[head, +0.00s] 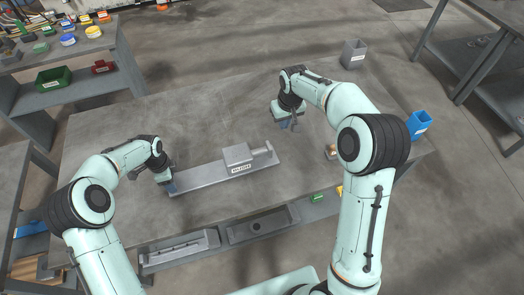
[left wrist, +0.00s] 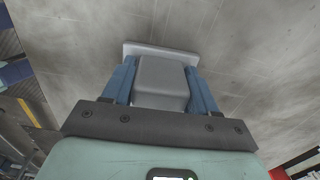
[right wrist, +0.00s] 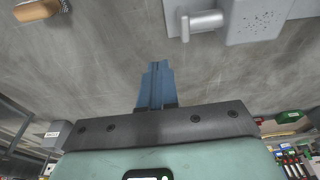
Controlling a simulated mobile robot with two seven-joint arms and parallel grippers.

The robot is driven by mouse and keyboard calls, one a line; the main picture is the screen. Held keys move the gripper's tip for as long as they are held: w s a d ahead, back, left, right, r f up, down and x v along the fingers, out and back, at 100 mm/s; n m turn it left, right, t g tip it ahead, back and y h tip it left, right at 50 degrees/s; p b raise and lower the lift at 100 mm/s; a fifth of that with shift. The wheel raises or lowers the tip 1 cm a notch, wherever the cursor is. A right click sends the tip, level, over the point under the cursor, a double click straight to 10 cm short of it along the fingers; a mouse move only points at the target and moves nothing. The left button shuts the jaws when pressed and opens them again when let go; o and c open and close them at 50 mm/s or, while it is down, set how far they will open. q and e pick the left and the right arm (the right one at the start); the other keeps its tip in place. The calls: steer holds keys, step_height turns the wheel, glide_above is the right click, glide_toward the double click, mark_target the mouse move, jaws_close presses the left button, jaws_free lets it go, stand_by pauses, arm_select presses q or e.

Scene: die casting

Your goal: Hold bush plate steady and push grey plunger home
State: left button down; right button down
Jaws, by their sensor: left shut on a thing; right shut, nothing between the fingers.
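The bush plate (head: 205,178) is a long flat grey bar on the table, with a raised, labelled grey block (head: 238,155) on it. The grey plunger (head: 262,150) sticks out of the block's right side, its rod showing outside the block; it also shows in the right wrist view (right wrist: 205,23). My left gripper (head: 170,185) is shut on the plate's left end; in the left wrist view a grey block-like part (left wrist: 162,82) sits between its blue fingers. My right gripper (head: 285,124) is shut and empty, behind and right of the plunger, apart from it.
The grey table (head: 120,180) has clear room around the plate. A tan and dark part (head: 331,152) lies to the right. A grey bin (head: 354,54) and a blue bin (head: 419,124) stand at the table's edges. Trays (head: 180,250) sit along the front edge.

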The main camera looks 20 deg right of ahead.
mark_target(266, 149)
steer(key=f, duration=1.2)
steer(key=shift+w, duration=0.25)
steer(key=shift+s+a, duration=0.1)
steer(key=shift+a, duration=4.2)
steer(key=shift+d, duration=1.4)
